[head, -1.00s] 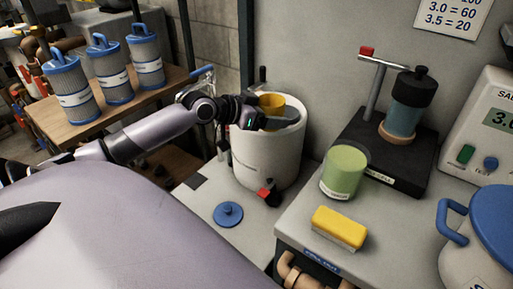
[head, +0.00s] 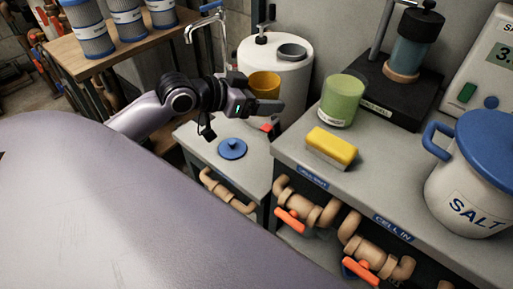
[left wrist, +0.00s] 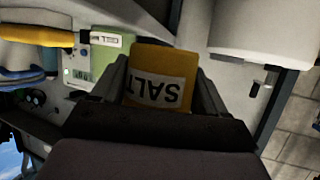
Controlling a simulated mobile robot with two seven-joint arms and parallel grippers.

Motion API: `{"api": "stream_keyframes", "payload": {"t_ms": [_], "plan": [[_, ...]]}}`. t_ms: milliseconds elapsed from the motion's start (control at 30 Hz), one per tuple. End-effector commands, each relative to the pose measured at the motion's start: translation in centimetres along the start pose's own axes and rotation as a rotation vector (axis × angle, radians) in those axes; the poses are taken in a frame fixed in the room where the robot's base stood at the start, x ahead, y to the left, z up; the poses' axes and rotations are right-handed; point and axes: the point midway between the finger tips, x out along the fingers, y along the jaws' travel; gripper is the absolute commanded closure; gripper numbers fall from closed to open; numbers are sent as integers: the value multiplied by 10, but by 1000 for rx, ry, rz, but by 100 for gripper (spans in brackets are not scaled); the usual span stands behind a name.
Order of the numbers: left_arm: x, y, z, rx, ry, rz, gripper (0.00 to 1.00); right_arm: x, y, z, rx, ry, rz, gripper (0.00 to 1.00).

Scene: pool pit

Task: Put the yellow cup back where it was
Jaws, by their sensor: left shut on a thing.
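The yellow cup (head: 264,82) is held by my left gripper (head: 262,101) in front of the white tank (head: 268,52), above the small grey bench. In the left wrist view the yellow cup (left wrist: 160,62) shows between the two fingers, with the word SALT on its pale label. My gripper's near finger covers the cup's lower part in the head view. The tank has a grey round piece (head: 292,50) on its top. My right gripper is not in view.
A blue disc with a knob (head: 232,149) lies on the low bench (head: 195,137). A green canister (head: 342,100) and a yellow sponge-like block (head: 331,146) stand on the right counter. A white SALT bucket (head: 470,190) with a blue lid stands far right.

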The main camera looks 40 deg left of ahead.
Motion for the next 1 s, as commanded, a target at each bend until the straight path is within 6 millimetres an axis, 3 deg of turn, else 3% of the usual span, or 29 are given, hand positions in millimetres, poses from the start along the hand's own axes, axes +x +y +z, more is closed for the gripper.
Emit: {"api": "stream_keyframes", "payload": {"t_ms": [167,800,1000], "plan": [[4,3,13,-3,-2,1,58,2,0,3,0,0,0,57],[70,5,173,-2,-3,-1,58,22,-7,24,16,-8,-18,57],[87,5,211,1,-1,-1,59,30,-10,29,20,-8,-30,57]]}}
